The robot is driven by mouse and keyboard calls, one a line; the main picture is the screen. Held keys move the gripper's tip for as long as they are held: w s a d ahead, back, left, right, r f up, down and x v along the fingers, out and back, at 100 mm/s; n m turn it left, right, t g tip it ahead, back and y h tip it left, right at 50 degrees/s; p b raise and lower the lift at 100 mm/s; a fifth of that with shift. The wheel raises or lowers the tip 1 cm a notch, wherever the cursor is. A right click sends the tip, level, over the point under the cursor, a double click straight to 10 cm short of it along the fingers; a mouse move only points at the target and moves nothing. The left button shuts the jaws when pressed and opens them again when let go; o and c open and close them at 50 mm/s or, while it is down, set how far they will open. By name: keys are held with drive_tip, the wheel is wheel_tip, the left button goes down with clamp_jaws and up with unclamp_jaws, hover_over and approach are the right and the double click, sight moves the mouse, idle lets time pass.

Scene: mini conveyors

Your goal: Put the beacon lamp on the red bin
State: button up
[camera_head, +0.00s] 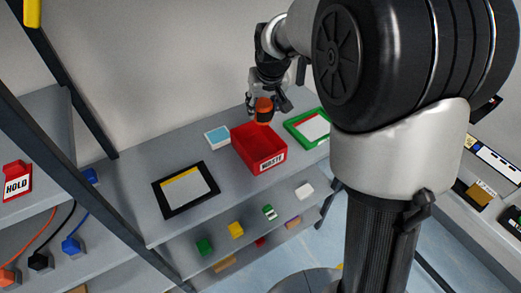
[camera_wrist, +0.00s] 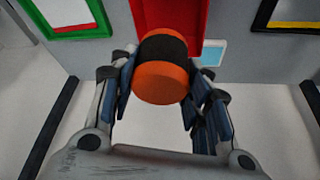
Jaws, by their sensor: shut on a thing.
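The beacon lamp (camera_wrist: 160,80) is an orange cylinder with a dark band. My gripper (camera_wrist: 160,85) is shut on it, with a finger on each side, in the wrist view. In the head view the lamp (camera_head: 264,110) hangs from my gripper (camera_head: 270,103) at the back edge of the red bin. The red bin (camera_head: 262,160) is open-topped, carries a "WASTE" label and stands on the shelf top. In the wrist view part of the bin (camera_wrist: 190,15) shows behind the lamp. I cannot tell whether the lamp touches the bin.
A green-framed panel (camera_head: 292,126) lies right of the bin. A small light-blue-and-white item (camera_head: 217,136) lies left of it, and a black-framed panel (camera_head: 161,202) lies further left. Several small coloured blocks sit on the lower shelf. Bare shelf top shows between these things.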

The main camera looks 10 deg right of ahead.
wheel_tip(320, 180, down, 17)
drive_tip(key=b, duration=0.5)
drive_tip(key=shift+f, duration=0.2)
drive_tip(key=o, duration=0.7)
drive_tip(key=shift+c, duration=0.2)
drive_tip(key=shift+o, duration=0.7)
